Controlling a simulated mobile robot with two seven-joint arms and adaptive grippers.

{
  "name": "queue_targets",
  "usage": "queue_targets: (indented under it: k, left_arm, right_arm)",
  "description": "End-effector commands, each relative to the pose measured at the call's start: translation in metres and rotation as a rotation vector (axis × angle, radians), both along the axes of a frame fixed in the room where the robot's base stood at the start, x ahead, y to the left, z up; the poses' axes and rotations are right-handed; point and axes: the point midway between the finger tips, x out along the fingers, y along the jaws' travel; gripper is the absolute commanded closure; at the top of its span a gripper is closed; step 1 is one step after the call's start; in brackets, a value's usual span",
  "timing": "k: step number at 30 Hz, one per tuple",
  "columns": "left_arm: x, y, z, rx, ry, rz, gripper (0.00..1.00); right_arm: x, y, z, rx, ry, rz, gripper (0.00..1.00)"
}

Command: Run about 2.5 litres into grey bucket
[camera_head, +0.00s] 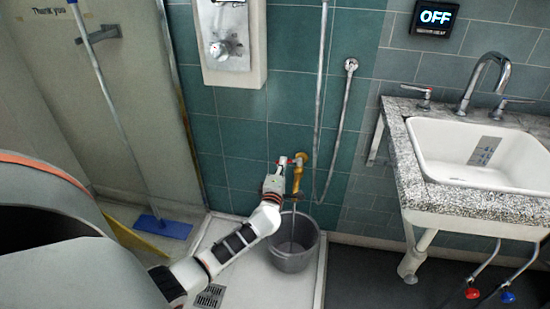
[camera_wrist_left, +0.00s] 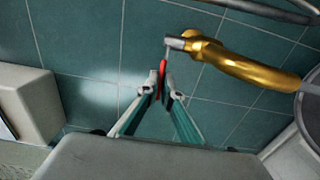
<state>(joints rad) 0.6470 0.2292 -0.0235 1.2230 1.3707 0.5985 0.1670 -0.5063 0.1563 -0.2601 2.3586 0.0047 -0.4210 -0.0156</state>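The grey bucket (camera_head: 296,262) stands upright on the white shower tray, below the brass tap (camera_head: 298,183) on the teal tiled wall. A thin vertical streak runs from below the tap into the bucket and looks like water; the level inside cannot be read. My left gripper (camera_head: 277,178) is at the tap's red lever. In the left wrist view, the two fingertips of my left gripper (camera_wrist_left: 163,88) close on either side of the red lever (camera_wrist_left: 163,76). The brass tap body (camera_wrist_left: 240,66) extends to the right, and part of a grey rim shows at the right edge. My right gripper is out of view.
The tray (camera_head: 318,285) has a floor drain (camera_head: 210,296). A blue-headed mop (camera_head: 163,227) leans at the left. A shower hose (camera_head: 345,115) hangs above the bucket. A white sink (camera_head: 485,150) in a granite counter stands right. A wall display (camera_head: 435,17) reads OFF.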

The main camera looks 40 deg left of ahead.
Motion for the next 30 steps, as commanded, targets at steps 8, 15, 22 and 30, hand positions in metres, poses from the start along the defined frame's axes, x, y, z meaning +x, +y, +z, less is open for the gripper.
queue_targets:
  k: [8, 15, 22, 30]
  left_arm:
    - [-0.003, -0.015, -0.001, -0.004, -0.001, 0.187, 1.00]
    - [-0.005, -0.020, -0.002, 0.000, 0.001, 0.281, 1.00]
    - [-0.006, -0.020, -0.002, 0.002, 0.002, 0.313, 1.00]
    - [-0.006, -0.020, -0.001, 0.001, 0.001, 0.315, 1.00]
  right_arm:
    - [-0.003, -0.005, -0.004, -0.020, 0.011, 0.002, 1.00]
    - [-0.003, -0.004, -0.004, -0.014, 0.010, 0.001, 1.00]
    - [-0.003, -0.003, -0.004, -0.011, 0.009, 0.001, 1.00]
    - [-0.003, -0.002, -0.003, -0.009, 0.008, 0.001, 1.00]
